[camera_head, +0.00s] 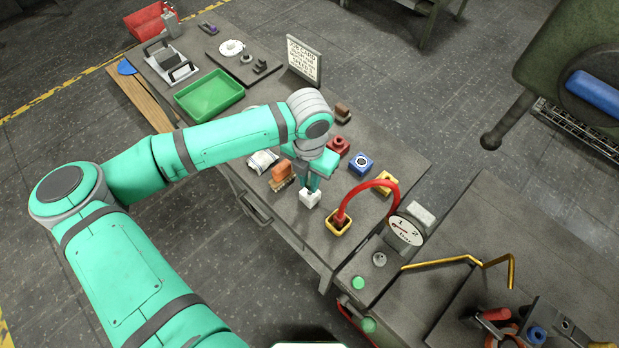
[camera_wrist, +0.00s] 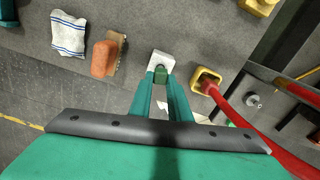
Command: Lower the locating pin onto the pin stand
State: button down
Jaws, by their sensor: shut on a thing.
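My gripper (camera_head: 312,183) points down over the grey table. In the wrist view its two green fingers (camera_wrist: 161,92) are shut on a small dark green piece, which I take to be the locating pin (camera_wrist: 160,75). A small white block, which looks like the pin stand (camera_head: 310,199), stands right below the fingers. It also shows in the wrist view (camera_wrist: 160,58), just past the fingertips, with a dark spot on its top. The pin's lower end is hidden, so I cannot tell whether it touches the stand.
A yellow block (camera_head: 337,222) with a curved red hose (camera_head: 377,182) stands just right of the stand. An orange brush (camera_head: 282,172) and a white cloth (camera_head: 263,161) lie to the left. A blue block (camera_head: 360,163) and a red block (camera_head: 338,146) stand behind.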

jog(key=shift+f, duration=1.4)
jog(key=c, duration=1.6)
grip_release()
jog(key=shift+o, duration=0.2)
notch_tip(320, 180, up, 11)
jog(key=shift+f, duration=0.1)
